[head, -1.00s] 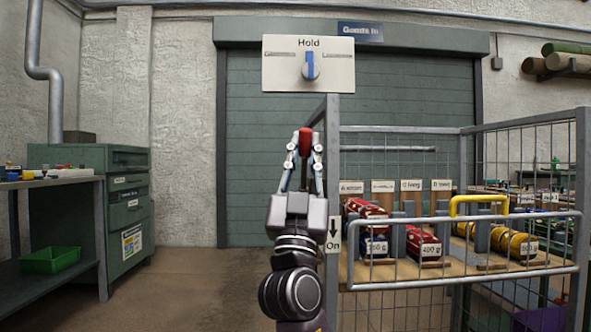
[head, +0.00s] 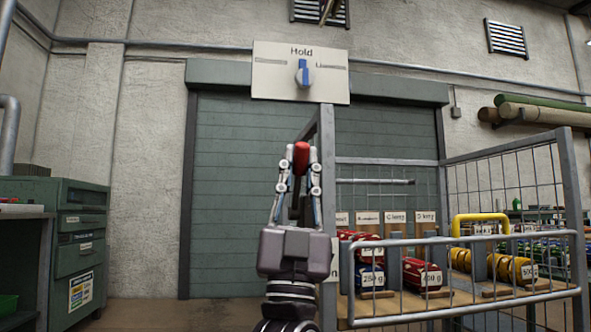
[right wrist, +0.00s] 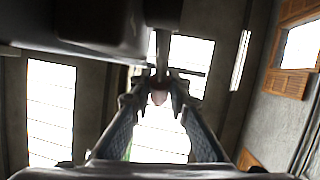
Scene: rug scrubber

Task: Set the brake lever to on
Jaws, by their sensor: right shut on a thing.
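The brake lever shows as a red grip (head: 301,153) in front of the cage's near-left post. My right gripper (head: 301,168) points up, with a finger on each side of the grip, shut on it. In the right wrist view, the fingertips (right wrist: 157,88) close around a rounded pale end (right wrist: 158,98) below a dark rod (right wrist: 162,55). A label (head: 333,262) on the post is mostly hidden by my right arm. My left gripper is not in view.
A green drawer cabinet (head: 75,232) stands at the left. Open floor (head: 150,315) lies between them, before a roller shutter (head: 235,220).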

